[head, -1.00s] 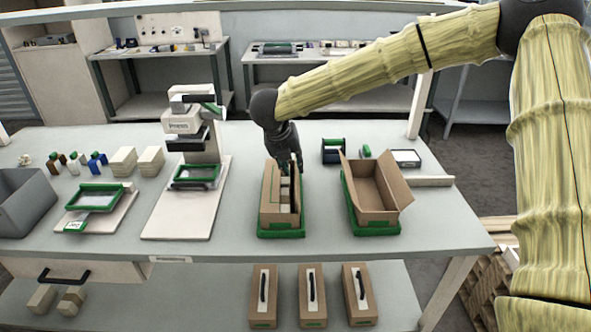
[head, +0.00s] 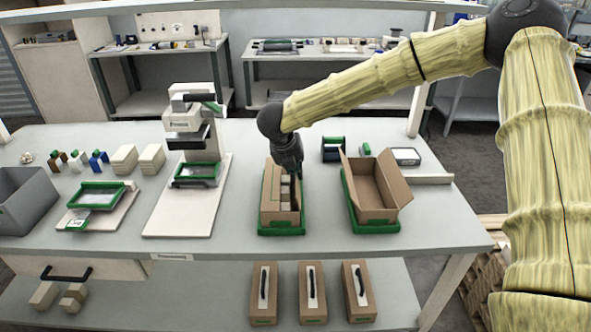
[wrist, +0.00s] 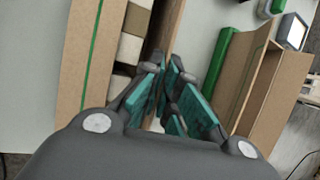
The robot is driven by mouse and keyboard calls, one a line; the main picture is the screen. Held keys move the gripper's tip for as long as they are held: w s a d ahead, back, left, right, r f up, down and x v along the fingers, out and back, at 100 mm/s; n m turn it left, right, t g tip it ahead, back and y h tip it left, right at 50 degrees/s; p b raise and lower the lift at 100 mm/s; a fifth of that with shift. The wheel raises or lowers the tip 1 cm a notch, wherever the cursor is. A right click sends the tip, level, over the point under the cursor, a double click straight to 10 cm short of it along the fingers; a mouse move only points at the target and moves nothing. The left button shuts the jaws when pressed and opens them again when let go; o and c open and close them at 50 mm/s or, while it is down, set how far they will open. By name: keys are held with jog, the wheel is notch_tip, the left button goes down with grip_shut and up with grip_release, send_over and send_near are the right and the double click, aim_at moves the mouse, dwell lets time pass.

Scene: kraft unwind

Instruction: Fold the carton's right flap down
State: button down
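The carton (head: 282,218) stands in a green tray (head: 281,231) near the middle of the table, with beige blocks (head: 286,193) inside. Its left flap (wrist: 88,50), brown with a green line, lies over the left part of the opening. The right flap (wrist: 164,28) stands up along the right side, partly hidden by my gripper. My gripper (wrist: 174,66) is over the carton's right edge, its teal fingertips drawn together beside the right flap. I see nothing held between them. The gripper also shows in the head view (head: 296,176).
A second, open and empty carton (head: 374,190) in a green tray stands close to the right. A press (head: 197,140) stands to the left. A dark green-edged box (head: 333,149) and a white-topped device (head: 405,156) lie behind. The table front is clear.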

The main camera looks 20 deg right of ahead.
jog(key=shift+a+h, duration=0.15)
jog(key=shift+h, duration=0.15)
jog(key=shift+w+a+f+n+g+h, duration=0.15)
jog(key=shift+a+f+n+g+h, duration=0.2)
jog(key=shift+h, duration=0.9)
jog(key=shift+w+a+f+n+g+h, duration=0.1)
jog(key=shift+a+f+n+h, duration=0.35)
jog(key=shift+h, duration=0.85)
jog(key=shift+w+a+f+n+g+h, duration=0.2)
jog(key=shift+a+h, duration=0.35)
jog(key=shift+h, duration=0.7)
jog(key=c, duration=1.7)
grip_release()
jog(key=shift+s, duration=0.1)
jog(key=shift+f, duration=0.1)
